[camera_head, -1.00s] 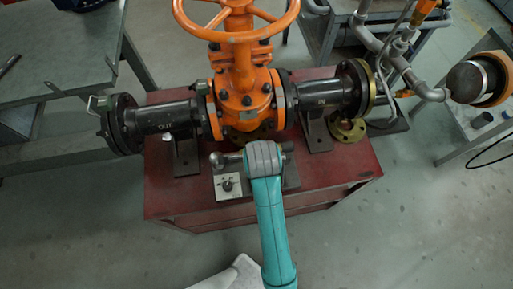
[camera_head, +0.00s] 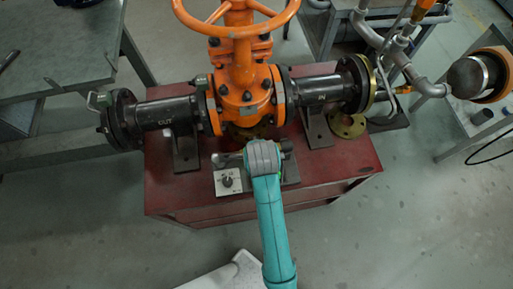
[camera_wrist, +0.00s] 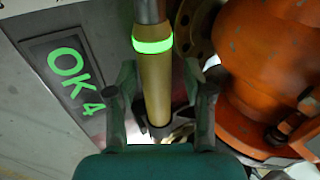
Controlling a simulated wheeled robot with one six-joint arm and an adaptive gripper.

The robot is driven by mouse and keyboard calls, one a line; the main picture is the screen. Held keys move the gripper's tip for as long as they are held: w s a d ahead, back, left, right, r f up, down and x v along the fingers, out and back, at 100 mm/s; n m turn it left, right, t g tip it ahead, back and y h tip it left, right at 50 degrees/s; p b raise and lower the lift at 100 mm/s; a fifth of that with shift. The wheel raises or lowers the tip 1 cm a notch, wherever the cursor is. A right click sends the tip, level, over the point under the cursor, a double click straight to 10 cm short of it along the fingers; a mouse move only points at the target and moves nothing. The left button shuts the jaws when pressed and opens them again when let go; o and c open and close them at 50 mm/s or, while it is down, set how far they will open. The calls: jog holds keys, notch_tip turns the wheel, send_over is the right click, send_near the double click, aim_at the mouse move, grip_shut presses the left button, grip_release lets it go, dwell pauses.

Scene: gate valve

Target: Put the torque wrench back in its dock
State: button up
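The torque wrench (camera_wrist: 155,85) shows in the wrist view as a gold handle with a glowing green ring and a silver shaft running out of the top. My gripper (camera_wrist: 160,98) has one finger on each side of the handle, with a visible gap on both sides, so it looks open around it. In the head view my gripper (camera_head: 263,156) is over the dark dock base (camera_head: 290,170) on the red stand. A metal bar end (camera_head: 229,159), likely the wrench's, sticks out to its left. My gripper hides most of the wrench and dock there.
A panel with a green "OK 4" readout (camera_wrist: 72,72) lies left of the handle. The orange gate valve (camera_head: 242,85) and its dark pipes stand close behind my gripper. A white plate with a knob (camera_head: 228,181) sits at the front of the red stand (camera_head: 330,178).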

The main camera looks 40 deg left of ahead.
jog(key=shift+d+f, duration=0.1)
jog(key=v, duration=1.2)
dwell(0.4)
